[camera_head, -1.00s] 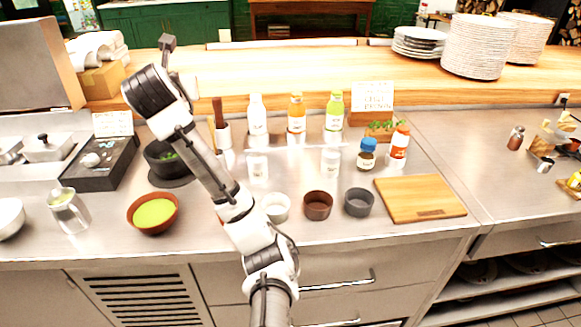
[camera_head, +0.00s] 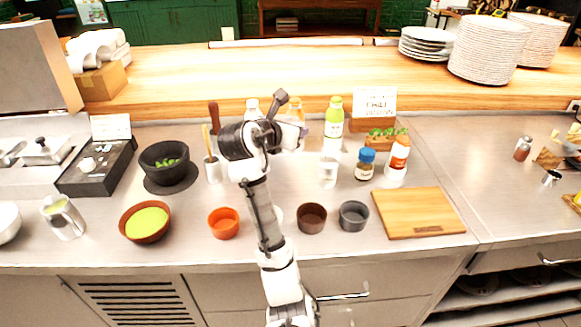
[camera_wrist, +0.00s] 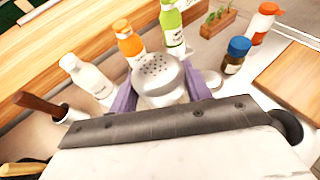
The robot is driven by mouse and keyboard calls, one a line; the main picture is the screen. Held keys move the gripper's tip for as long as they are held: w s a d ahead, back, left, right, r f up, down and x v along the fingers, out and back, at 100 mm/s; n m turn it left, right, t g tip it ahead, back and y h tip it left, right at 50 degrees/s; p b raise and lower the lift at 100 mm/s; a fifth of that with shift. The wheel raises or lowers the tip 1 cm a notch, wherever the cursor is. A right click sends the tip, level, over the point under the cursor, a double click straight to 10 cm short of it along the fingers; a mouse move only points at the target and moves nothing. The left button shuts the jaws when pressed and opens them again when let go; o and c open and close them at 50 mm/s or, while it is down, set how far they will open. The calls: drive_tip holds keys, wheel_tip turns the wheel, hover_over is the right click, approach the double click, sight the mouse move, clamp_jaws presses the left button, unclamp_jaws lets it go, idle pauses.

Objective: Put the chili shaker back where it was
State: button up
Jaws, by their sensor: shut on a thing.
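My gripper (camera_wrist: 160,92) is shut on a shaker (camera_wrist: 158,75) with a pale, perforated round top. One finger shows on each side of it, and its label cannot be read. A second pale shaker (camera_head: 328,171) stands on the steel counter right of my arm. A blue-lidded jar (camera_head: 365,165) stands to its right.
White (camera_wrist: 88,75), orange (camera_wrist: 130,45) and green (camera_wrist: 171,24) bottles stand close beyond my gripper. A red-capped bottle (camera_head: 397,157), cutting board (camera_head: 418,211) and small bowls (camera_head: 311,217) are to the right. A utensil holder (camera_head: 213,169) stands left.

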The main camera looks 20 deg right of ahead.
wheel_tip(320, 180, down, 12)
drive_tip(key=shift+f+p, duration=0.1)
drive_tip(key=shift+p, duration=0.7)
drive_tip(key=shift+f, duration=0.2)
drive_tip(key=o, duration=1)
drive_tip(key=shift+r, duration=0.15)
